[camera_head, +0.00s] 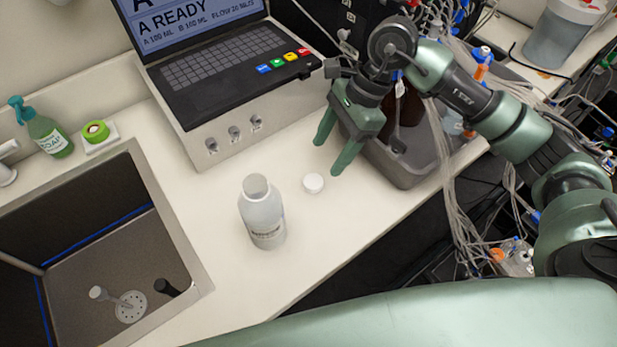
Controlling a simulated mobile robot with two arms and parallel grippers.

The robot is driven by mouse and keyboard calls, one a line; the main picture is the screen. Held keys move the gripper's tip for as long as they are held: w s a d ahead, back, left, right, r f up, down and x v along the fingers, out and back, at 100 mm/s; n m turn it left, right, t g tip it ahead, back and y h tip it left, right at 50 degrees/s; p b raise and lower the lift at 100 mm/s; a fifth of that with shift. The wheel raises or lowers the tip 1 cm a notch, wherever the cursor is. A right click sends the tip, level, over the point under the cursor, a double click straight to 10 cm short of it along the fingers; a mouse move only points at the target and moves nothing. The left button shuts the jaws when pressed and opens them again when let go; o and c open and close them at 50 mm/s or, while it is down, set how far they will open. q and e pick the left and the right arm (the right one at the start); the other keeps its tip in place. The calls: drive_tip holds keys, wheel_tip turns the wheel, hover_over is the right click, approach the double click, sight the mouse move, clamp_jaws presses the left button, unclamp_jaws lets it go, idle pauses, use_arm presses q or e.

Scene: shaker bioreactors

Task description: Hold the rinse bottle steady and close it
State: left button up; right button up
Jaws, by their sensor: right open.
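The rinse bottle (262,213) is a translucent white bottle with a dark label, standing upright and uncapped on the white counter. A white cap (313,183) lies on the counter to the right of the bottle, apart from it. My right gripper (328,158) has green fingers that are spread apart and empty. It points down just above and behind the cap, and I cannot tell its exact height. My left gripper is out of view.
A sink (180,255) is at the left, with a soap bottle (48,137) behind it. A control unit with a screen and keypad (225,75) stands behind the rinse bottle. A grey tub (402,172) holding a brown bottle is beside my right gripper. The counter's front edge is close.

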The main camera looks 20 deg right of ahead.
sight(313, 181)
drive_tip(key=shift+s+a+f+p, duration=0.2)
drive_tip(key=shift+s+f+p, duration=0.2)
drive_tip(key=shift+f, duration=0.35)
drive_tip(key=shift+a+f, duration=0.15)
drive_tip(key=shift+f, duration=0.15)
drive_tip(key=shift+a+f+p, duration=0.15)
drive_tip(key=shift+f+p, duration=0.05)
drive_tip(key=shift+p, duration=0.1)
drive_tip(key=p+x, duration=0.2)
drive_tip(key=x, duration=0.1)
drive_tip(key=shift+a+f, duration=0.2)
drive_tip(key=shift+a, duration=0.05)
drive_tip(key=shift+w+a+f, duration=0.1)
drive_tip(key=shift+a+f, duration=0.05)
drive_tip(key=shift+f, duration=0.4)
